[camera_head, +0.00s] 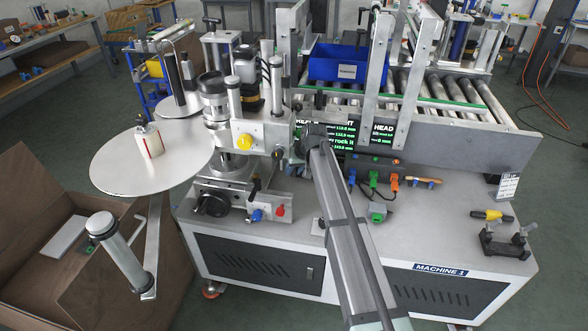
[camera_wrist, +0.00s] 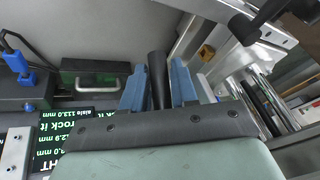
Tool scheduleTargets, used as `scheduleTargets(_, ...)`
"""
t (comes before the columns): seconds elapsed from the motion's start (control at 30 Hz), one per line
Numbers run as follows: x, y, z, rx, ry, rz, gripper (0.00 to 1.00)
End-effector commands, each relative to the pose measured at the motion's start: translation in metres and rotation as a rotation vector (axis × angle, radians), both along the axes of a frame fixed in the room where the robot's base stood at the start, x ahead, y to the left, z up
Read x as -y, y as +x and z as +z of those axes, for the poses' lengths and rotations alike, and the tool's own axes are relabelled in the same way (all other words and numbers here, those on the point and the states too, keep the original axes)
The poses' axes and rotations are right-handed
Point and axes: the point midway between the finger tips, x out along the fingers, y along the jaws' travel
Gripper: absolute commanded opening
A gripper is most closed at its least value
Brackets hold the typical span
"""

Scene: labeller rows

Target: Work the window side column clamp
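My gripper (camera_wrist: 158,85) shows in the wrist view with its two blue fingers apart. A black round handle (camera_wrist: 158,75) stands between them, close to both; I cannot tell if the fingers press on it. What the handle is fixed to is hidden. In the head view my arm reaches toward the labelling machine, and my fingertips are hidden behind its end. I cannot tell for sure which part is the window side column clamp.
A roller conveyor (camera_head: 440,87) with a blue bin (camera_head: 338,64) runs behind. Display screens (camera_head: 383,135) stand beside my arm's end. A large pale disc (camera_head: 125,172) and a cardboard box (camera_head: 40,240) are on the left.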

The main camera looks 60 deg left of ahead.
Motion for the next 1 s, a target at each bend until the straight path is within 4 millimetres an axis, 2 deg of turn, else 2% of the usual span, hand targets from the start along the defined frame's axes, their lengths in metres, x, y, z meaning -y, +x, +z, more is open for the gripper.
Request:
scheduleTargets(0.03, 0.0, 0.0, 0.0001, 0.0, 0.0, 0.0, 0.23)
scheduleTargets(0.23, 0.0001, 0.0, 0.0002, 0.0, 0.0, 0.0, 0.04)
scheduleTargets(0.3, 0.0001, 0.0, 0.0002, 0.0, 0.0, 0.0, 0.0)
scheduleTargets(0.77, 0.0, 0.0, 0.0006, -0.007, -0.008, 0.0, 0.0)
scheduleTargets(1.0, 0.0017, -0.0022, 0.0029, -0.075, -0.075, 0.0, 0.0)
